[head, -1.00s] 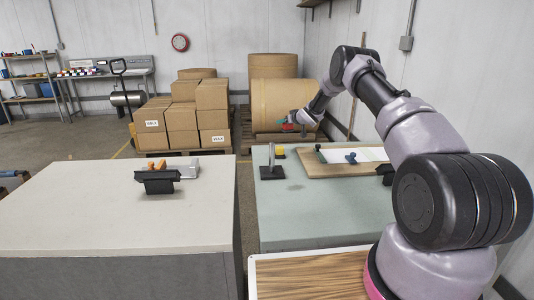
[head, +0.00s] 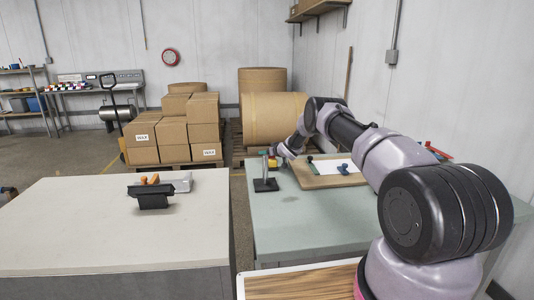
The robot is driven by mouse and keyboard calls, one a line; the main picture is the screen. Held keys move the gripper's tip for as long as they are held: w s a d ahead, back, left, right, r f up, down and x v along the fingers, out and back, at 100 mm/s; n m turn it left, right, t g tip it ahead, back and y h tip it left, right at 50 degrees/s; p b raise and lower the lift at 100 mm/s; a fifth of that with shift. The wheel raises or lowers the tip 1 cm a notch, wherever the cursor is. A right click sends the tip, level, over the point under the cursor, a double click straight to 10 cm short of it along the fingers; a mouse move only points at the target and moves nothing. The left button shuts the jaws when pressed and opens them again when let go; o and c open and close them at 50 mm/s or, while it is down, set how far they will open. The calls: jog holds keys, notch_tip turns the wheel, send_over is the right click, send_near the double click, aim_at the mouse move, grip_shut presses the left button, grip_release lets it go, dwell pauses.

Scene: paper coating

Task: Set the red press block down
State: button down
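My gripper (head: 277,152) is small and far off at the back left of the green-topped table (head: 290,225), low over its far edge. A yellow piece (head: 272,163) shows just below the gripper. A wooden board (head: 312,182) with a white sheet (head: 330,167) lies to the right, partly hidden by my arm.
A black stand with an upright post (head: 265,185) is close in front of the gripper. A pale table (head: 90,225) at left holds a black holder (head: 152,197) and an orange-topped item (head: 150,179). Cartons (head: 172,132) and a large paper roll (head: 270,118) stand behind. Bare green tabletop lies in front.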

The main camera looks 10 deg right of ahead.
jog(key=shift+c, duration=0.6)
grip_release()
